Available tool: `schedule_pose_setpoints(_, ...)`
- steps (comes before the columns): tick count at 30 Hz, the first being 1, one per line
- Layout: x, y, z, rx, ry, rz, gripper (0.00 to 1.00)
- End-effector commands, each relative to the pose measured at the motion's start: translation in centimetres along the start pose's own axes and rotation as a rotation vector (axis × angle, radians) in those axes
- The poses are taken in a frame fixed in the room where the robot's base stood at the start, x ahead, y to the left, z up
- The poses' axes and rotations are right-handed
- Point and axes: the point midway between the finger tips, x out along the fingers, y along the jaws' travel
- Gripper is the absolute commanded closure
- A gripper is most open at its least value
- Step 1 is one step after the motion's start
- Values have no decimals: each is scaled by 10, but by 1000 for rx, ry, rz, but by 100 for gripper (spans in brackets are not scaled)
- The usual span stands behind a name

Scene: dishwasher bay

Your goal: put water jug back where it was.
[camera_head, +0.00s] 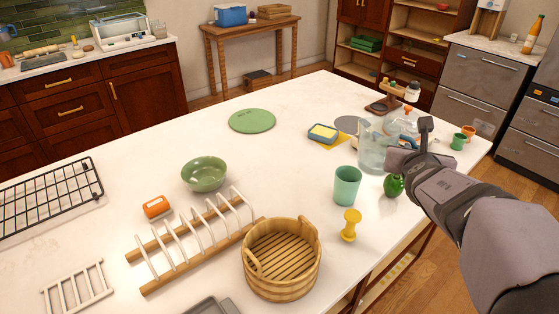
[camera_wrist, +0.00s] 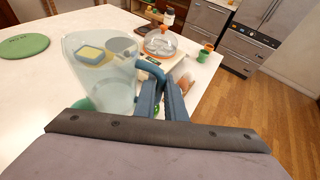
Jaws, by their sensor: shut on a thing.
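The water jug (camera_head: 371,150) is clear, pale bluish and upright near the right side of the white table, just behind a teal cup. My gripper (camera_head: 405,150) reaches in from the right and is shut on the jug's handle. In the wrist view the jug (camera_wrist: 98,88) stands left of my gripper (camera_wrist: 162,95), with its blue handle (camera_wrist: 148,66) running between the fingers. I cannot tell whether the jug's base touches the table. A flat grey disc (camera_head: 347,123) lies on the table behind and left of the jug.
A glass-domed dish (camera_wrist: 160,42) stands beyond the jug. A wooden tub (camera_head: 282,262) is in front. The table around the green plate (camera_head: 252,120) is clear.

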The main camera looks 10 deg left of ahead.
Motion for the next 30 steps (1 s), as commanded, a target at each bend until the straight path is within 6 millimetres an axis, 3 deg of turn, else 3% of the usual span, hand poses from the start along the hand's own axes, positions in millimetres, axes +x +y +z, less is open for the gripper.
schedule_pose_setpoints(1, 1, 15, 17, -10, -2, 29, 100)
schedule_pose_setpoints(3, 5, 32, 28, -23, -4, 64, 100)
schedule_pose_setpoints(11, 17, 92, 58, -56, -5, 160, 100)
schedule_pose_setpoints(23, 32, 140, 58, -55, -3, 163, 100)
schedule_pose_setpoints(30, 44, 200, 46, -42, 0, 138, 100)
